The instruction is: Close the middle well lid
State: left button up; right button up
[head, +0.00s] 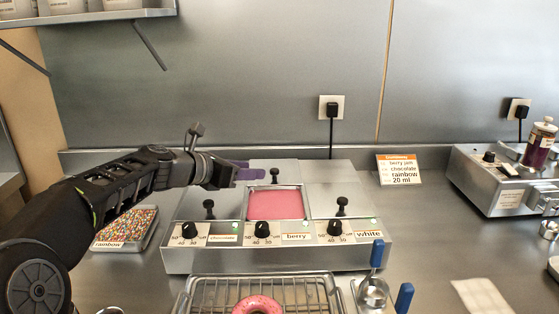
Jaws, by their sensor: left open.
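The three-well glaze warmer (280,258) stands on the counter, labelled chocolate, berry and white from left to right. The middle well is uncovered and shows pink glaze (274,205). The middle lid (292,169) with a black knob sits behind that opening; I cannot tell whether it is slid back or hinged. The left well lid (190,205) and right well lid (325,203) cover their wells. My left gripper (252,173) reaches in from the left, open, with purple fingers just left of the middle lid's knob, apparently not holding it. My right gripper is not in view.
A wire rack (210,298) with a pink-glazed donut (258,304) is in front of the warmer. Blue-handled ladles (377,254) stand at its front right. A rainbow sprinkle tray (130,228) lies under my left arm. An order card (399,170) stands behind right.

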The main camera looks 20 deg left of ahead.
aim_at(273, 171)
pick_arm(q)
jog(key=shift+w, duration=0.1)
dwell(0.3)
jog(key=p+x, duration=0.1)
jog(key=x, duration=0.7)
jog(key=shift+r, duration=0.15)
jog(key=shift+c, duration=0.3)
grip_shut()
dwell(1.0)
